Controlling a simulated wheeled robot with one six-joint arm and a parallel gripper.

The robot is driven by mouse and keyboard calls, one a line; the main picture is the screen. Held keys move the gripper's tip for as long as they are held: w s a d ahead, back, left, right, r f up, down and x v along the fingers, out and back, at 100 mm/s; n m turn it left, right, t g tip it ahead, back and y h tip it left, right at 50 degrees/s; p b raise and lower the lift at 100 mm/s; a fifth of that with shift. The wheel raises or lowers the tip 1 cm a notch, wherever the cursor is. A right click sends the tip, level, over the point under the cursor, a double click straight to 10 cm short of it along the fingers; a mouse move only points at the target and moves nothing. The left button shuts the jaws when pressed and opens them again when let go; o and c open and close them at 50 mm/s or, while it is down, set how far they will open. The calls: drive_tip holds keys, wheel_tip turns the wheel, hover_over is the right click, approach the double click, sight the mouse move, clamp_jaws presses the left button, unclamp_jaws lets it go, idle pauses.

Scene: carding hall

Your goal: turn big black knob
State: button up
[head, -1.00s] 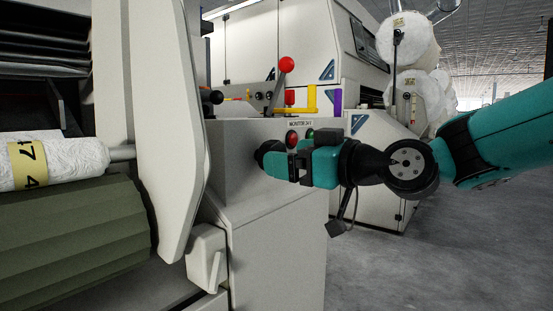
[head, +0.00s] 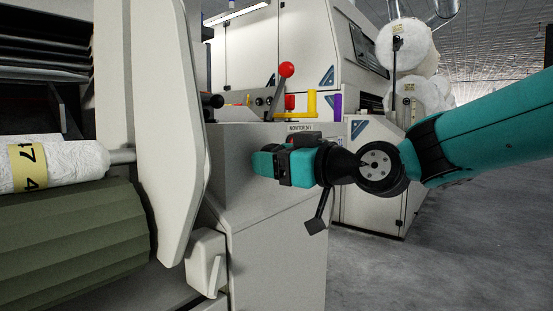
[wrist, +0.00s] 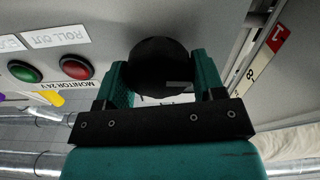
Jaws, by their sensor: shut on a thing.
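The big black knob (wrist: 158,58) is round and dark, on the pale grey panel of a cabinet (head: 265,215). In the wrist view it sits between the two teal fingers of my gripper (wrist: 163,78), which are shut on it from either side. In the head view my gripper (head: 268,163) reaches in from the right against the cabinet face, turned so that a finger covers the knob. The knob itself is hidden there.
A red button (wrist: 74,67) and a green button (wrist: 24,70) are beside the knob. A lever with a red ball (head: 287,70) stands above, near yellow and purple parts. A white-wrapped roll (head: 55,163) lies at left. Floor is open at right.

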drive_tip(key=m+p, duration=0.2)
drive_tip(key=m, duration=0.1)
drive_tip(key=shift+r, duration=0.15)
drive_tip(key=m+p, duration=0.3)
drive_tip(key=m, duration=0.1)
drive_tip(key=shift+w+d+m, duration=0.1)
drive_tip(key=shift+m, duration=0.2)
drive_tip(key=m+p, duration=0.5)
drive_tip(key=m, duration=0.1)
drive_tip(key=shift+w+p, duration=0.1)
drive_tip(key=shift+p, duration=0.2)
drive_tip(key=m+p, duration=0.3)
drive_tip(key=m, duration=0.1)
drive_tip(key=m+p, duration=0.3)
drive_tip(key=shift+f+m, duration=0.2)
drive_tip(key=shift+m, duration=0.1)
drive_tip(key=m+p, duration=0.3)
drive_tip(key=shift+f+m+p, duration=0.15)
drive_tip(key=shift+m+p, duration=0.2)
drive_tip(key=shift+m, duration=0.05)
drive_tip(key=shift+f+m+p, duration=0.1)
drive_tip(key=shift+m+p, duration=0.5)
drive_tip(key=shift+m, duration=0.2)
